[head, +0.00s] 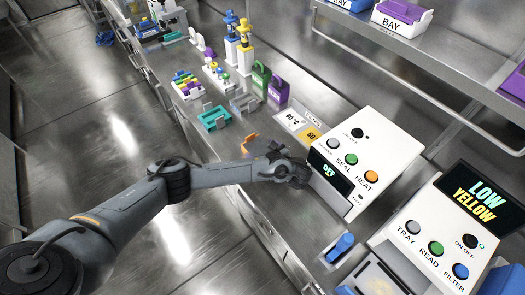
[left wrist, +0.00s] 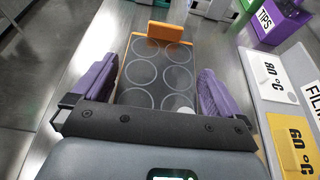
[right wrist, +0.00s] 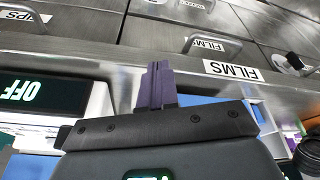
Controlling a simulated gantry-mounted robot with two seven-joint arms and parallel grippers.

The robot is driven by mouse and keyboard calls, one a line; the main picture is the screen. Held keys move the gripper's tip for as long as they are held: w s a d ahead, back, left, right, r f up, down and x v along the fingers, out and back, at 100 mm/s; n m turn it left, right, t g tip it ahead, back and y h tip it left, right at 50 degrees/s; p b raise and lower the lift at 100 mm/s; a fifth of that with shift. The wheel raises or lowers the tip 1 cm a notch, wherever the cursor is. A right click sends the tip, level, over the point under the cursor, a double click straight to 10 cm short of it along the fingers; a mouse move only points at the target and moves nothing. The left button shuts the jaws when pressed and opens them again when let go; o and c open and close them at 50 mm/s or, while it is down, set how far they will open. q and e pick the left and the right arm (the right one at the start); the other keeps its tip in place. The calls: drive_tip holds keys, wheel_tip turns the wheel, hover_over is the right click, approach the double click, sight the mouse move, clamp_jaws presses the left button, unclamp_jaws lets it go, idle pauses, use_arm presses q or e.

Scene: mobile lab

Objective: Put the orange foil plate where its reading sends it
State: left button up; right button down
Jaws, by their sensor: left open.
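The orange foil plate (left wrist: 129,75) has an orange frame and a grey top with several round wells. It lies under my left gripper (left wrist: 158,72) in the left wrist view, with one purple finger on each side. The fingers are wide apart. In the head view a bit of the plate's orange (head: 249,143) shows behind my left arm, whose gripper (head: 298,177) is beside the sealer. The reader (head: 455,225) displays "LOW YELLOW". My right gripper (right wrist: 155,86) has its purple fingers together with nothing visible between them; it is out of the head view.
The white sealer (head: 370,145) displays "OFF" and has SEAL and HEAT buttons. White and yellow temperature-marked film cards (left wrist: 290,145) lie right of the plate. Racks, a teal holder (head: 214,118) and purple and green boxes stand further back. Bins marked BAY (head: 400,20) are on the upper shelf.

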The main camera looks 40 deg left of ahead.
use_arm(q)
drive_tip(key=shift+d+r, duration=0.1)
drive_tip(key=shift+d, duration=0.2)
drive_tip(key=v, duration=0.2)
drive_tip(key=shift+s+d+r, duration=0.15)
drive_tip(key=shift+d+r, duration=0.1)
drive_tip(key=shift+r, duration=0.1)
drive_tip(key=p+v, duration=0.2)
drive_tip(key=v, duration=0.1)
drive_tip(key=shift+r+p, duration=0.1)
drive_tip(key=shift+p, duration=0.3)
drive_tip(key=shift+s+d+p, duration=0.1)
drive_tip(key=shift+d+p, duration=0.35)
drive_tip(key=shift+d, duration=0.15)
